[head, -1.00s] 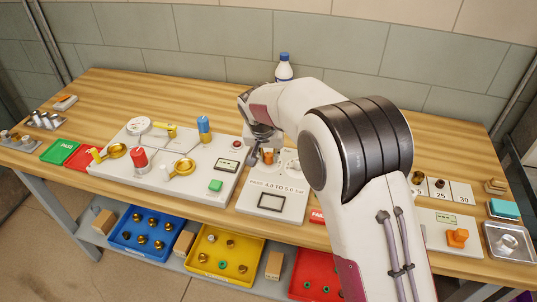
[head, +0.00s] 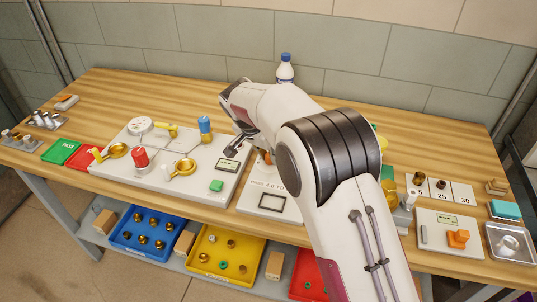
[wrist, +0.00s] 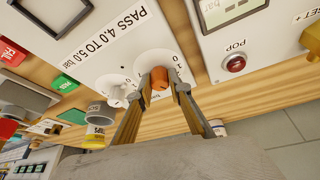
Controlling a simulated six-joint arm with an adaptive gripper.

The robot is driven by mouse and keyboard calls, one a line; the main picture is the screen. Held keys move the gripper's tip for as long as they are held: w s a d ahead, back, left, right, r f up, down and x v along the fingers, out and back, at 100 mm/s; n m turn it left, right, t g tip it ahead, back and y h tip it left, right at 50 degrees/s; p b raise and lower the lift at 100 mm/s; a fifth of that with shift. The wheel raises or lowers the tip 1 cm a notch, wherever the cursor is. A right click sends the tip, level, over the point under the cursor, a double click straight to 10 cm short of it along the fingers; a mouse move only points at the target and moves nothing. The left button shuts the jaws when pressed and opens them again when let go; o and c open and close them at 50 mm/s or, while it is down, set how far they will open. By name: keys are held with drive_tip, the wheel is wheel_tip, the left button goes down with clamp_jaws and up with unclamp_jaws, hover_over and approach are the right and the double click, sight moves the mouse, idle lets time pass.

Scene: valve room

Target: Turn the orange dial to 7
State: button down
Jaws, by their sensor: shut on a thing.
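The orange dial (wrist: 160,80) stands on a round white scale plate (wrist: 153,60) on a light panel, in the wrist view. My gripper (wrist: 161,86) is shut on it, one finger on each side. Some scale digits show at the plate's edge, but I cannot read the dial's setting. In the head view my gripper (head: 258,148) is at the panel marked PASS 4.0 TO 5.0 bar (head: 245,197). A little orange (head: 266,157) shows there, and my arm hides most of the dial and its scale.
Beside the dial is a second, white knob (wrist: 117,92). A red POP button (wrist: 234,64) is on the neighbouring panel. The left board (head: 160,160) carries valves and a blue knob (head: 205,125). A bottle (head: 286,68) stands behind my arm.

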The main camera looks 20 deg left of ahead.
idle(0.3)
drive_tip(key=c, duration=1.9)
unclamp_jaws()
drive_tip(key=shift+r, duration=0.1)
drive_tip(key=shift+s+a+r, duration=0.1)
drive_tip(key=shift+s+r, duration=0.05)
drive_tip(key=shift+r, duration=0.25)
drive_tip(key=s+a, duration=0.1)
drive_tip(key=s, duration=0.2)
drive_tip(key=s+a, duration=0.2)
drive_tip(key=s, duration=0.2)
drive_tip(key=s+a, duration=0.1)
drive_tip(key=s, duration=0.3)
drive_tip(key=shift+s+a+r, duration=0.1)
drive_tip(key=shift+s+a, duration=0.05)
